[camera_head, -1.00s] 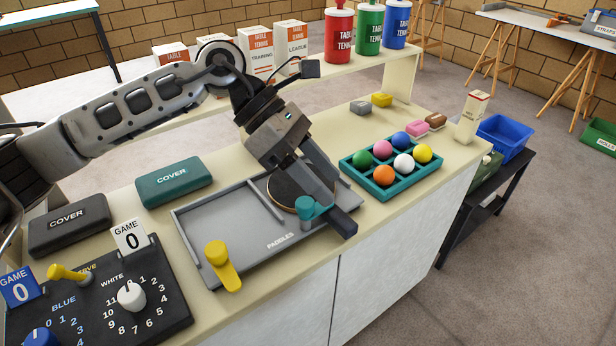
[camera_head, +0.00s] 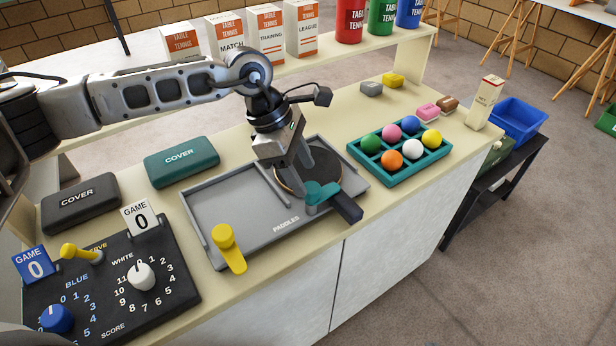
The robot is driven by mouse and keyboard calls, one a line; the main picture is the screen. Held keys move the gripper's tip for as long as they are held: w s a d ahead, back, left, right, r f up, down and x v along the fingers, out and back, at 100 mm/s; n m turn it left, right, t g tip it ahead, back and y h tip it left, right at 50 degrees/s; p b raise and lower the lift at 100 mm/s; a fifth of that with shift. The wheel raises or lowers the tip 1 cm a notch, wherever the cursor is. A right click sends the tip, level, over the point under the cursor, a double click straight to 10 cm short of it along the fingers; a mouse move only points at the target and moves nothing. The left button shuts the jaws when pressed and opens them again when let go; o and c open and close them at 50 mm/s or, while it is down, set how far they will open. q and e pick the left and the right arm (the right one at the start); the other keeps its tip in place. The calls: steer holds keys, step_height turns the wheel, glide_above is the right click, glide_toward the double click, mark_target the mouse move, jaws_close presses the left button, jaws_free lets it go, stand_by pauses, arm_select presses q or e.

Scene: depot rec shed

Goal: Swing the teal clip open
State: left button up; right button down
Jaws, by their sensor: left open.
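The teal clip (camera_head: 318,194) is at the front edge of the grey paddle tray (camera_head: 232,212), in its right half. Its arm lies over the neck of a paddle with a dark round face (camera_head: 322,166) and a navy handle (camera_head: 347,207) that sticks out past the tray's front edge. My left gripper (camera_head: 313,180) points down over the paddle with its fingers apart, just behind and around the teal clip. Whether a finger touches the clip I cannot tell. My right gripper is out of view.
A yellow clip (camera_head: 228,248) points forward at the tray's front left; that compartment is empty. A teal ball tray (camera_head: 392,181) stands to the right. A score box (camera_head: 100,285) and two cover cases, black (camera_head: 80,203) and teal (camera_head: 181,162), are to the left.

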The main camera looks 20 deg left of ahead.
mark_target(311, 187)
arm_select(q)
steer(key=x, duration=0.3)
steer(key=shift+d+f, duration=0.1)
steer(key=shift+f, duration=0.05)
steer(key=c, duration=1)
